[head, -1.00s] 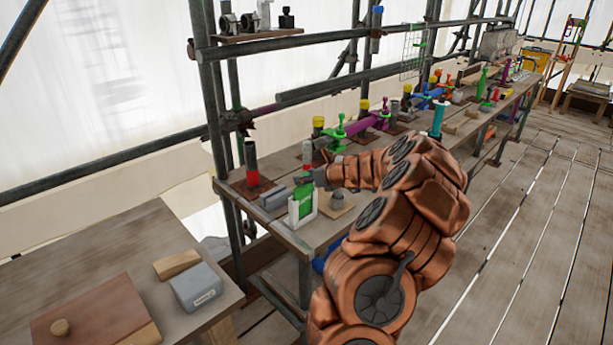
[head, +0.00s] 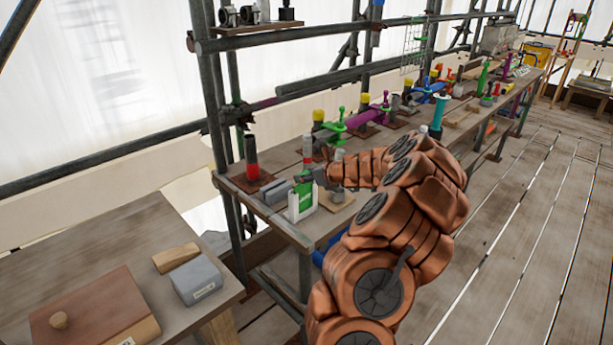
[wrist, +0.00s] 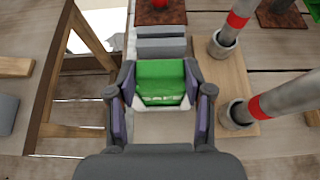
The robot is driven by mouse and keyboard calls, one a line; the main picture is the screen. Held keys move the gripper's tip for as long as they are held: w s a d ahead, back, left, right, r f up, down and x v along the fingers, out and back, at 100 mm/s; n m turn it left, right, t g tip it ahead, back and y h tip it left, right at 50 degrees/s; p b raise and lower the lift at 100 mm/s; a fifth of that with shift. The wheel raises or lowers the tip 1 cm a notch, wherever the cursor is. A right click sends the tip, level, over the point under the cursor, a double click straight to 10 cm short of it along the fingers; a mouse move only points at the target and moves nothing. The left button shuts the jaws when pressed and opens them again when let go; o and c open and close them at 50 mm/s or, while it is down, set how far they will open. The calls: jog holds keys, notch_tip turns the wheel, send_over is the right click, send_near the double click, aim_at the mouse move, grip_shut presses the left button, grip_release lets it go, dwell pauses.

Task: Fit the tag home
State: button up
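The green tag (head: 304,197) sits upright at the white holder (head: 293,208) near the close end of the long bench. In the wrist view the green tag (wrist: 160,80) lies between my fingertips, with pale lettering along its lower edge. My gripper (wrist: 160,88) has a finger against each side edge of the tag and looks shut on it. In the head view my gripper (head: 309,181) is just above and behind the tag. The tag's lower part and how deep it sits cannot be made out.
Grey blocks (wrist: 161,43) lie just beyond the tag. Two grey posts with red bands (wrist: 270,102) stand in sockets on a wooden board to the right. A red and black cylinder (head: 251,158) stands on a plate at the bench corner. A lower table (head: 130,250) is at the left.

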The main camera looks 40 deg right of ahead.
jog(key=o, duration=0.5)
jog(key=shift+o, duration=0.2)
jog(key=o, duration=0.4)
jog(key=shift+f, duration=0.6)
jog(key=shift+p+v, duration=2.6)
jog(key=shift+v, duration=1.95)
jog(key=shift+w+a, duration=0.1)
